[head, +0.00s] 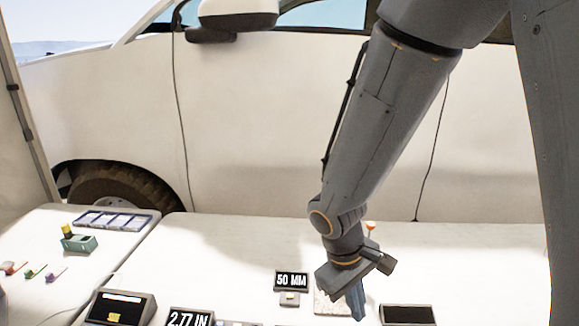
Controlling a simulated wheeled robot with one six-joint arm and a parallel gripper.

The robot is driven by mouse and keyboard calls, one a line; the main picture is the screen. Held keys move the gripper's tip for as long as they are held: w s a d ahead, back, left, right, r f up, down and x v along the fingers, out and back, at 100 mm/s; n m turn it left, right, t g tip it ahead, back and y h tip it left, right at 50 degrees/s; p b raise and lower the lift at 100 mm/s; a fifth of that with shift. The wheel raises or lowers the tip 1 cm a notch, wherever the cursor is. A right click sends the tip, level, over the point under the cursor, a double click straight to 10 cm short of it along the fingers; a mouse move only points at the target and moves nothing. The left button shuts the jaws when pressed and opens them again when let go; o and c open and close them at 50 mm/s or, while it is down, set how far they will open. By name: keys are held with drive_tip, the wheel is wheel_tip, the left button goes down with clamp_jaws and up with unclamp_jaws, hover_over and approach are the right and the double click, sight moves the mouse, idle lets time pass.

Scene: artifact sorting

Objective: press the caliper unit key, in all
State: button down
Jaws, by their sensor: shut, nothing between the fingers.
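A black display reading "2.77 IN" (190,319) stands at the bottom edge, cut off by the frame. A small sign reading "50 MM" (291,281) stands behind it to the right, with a small grey block (289,299) in front of it. I cannot make out the caliper unit key; the front of the table is out of view. My gripper (357,308) is shut and empty, pointing down to the right of the "50 MM" sign, over a pale speckled slab (327,303) that it partly hides. I cannot tell whether its tips touch anything.
A dark sloped console (120,308) stands at the bottom left, and a dark-screened box (407,314) right of my gripper. A left table holds a blue tray (113,220), a teal box (79,243) and small coloured tools. A white vehicle (250,120) stands behind; the table's back is mostly clear.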

drive_tip(key=s+d+r+m+t+y, duration=0.1)
drive_tip(key=s+d+r+m+y, duration=0.1)
drive_tip(key=d+r+m, duration=0.2)
drive_tip(key=shift+d+m+y, duration=0.4)
drive_tip(key=shift+d+m, duration=0.35)
drive_tip(key=shift+m, duration=0.65)
drive_tip(key=shift+w, duration=0.1)
